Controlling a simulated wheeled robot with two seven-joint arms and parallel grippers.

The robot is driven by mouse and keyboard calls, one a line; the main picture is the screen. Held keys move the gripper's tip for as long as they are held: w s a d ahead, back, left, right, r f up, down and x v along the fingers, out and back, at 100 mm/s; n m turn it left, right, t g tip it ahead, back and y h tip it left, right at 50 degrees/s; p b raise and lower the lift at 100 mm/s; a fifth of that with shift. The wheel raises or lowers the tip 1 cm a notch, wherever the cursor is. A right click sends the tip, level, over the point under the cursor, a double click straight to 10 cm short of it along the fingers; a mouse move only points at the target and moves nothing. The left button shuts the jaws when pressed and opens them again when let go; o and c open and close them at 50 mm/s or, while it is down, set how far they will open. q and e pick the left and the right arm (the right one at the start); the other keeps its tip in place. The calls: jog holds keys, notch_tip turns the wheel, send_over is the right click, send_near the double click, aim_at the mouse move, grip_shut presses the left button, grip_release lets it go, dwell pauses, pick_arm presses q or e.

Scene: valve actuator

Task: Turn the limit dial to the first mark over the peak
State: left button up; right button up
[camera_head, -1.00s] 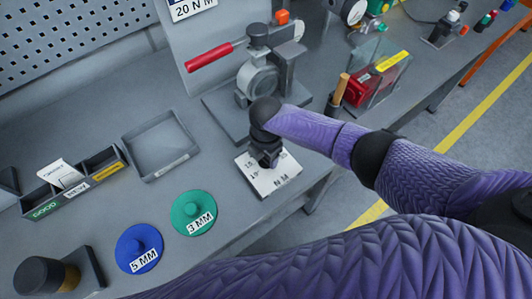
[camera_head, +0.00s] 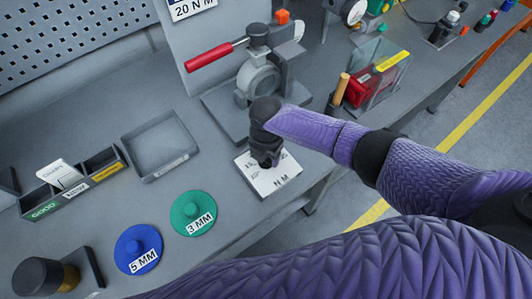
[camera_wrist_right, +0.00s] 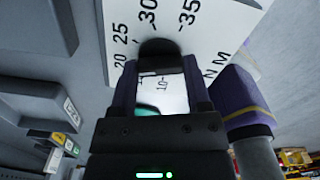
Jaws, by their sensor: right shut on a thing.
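The limit dial has a white scale plate (camera_head: 270,180) near the bench's front edge, marked N M. In the right wrist view the plate (camera_wrist_right: 215,45) shows 20, 25, 30 and 35; a 10 shows between the fingers. My right gripper (camera_head: 266,160) points down over the plate. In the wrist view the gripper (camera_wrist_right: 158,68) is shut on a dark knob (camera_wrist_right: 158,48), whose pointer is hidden. A valve rig (camera_head: 260,80) with a red handle (camera_head: 208,57) stands behind. A sign (camera_head: 192,8) above reads 20 N M. My left gripper is out of view.
A green 3 MM disc (camera_head: 193,213) and a blue 5 MM disc (camera_head: 138,249) lie to the left. An empty grey tray (camera_head: 185,171) and a labelled bin (camera_head: 45,209) sit behind them. A wooden-handled tool (camera_head: 341,88) and a red case (camera_head: 362,88) stand right of the rig.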

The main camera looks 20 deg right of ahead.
jog(key=o, duration=1.2)
jog(key=shift+o, duration=0.4)
jog(key=shift+r, duration=0.2)
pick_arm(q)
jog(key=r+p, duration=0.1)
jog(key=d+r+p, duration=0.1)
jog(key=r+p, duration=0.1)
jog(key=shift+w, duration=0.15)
pick_arm(e)
notch_tip(320, 180, up, 10)
jog(key=shift+f, duration=0.25)
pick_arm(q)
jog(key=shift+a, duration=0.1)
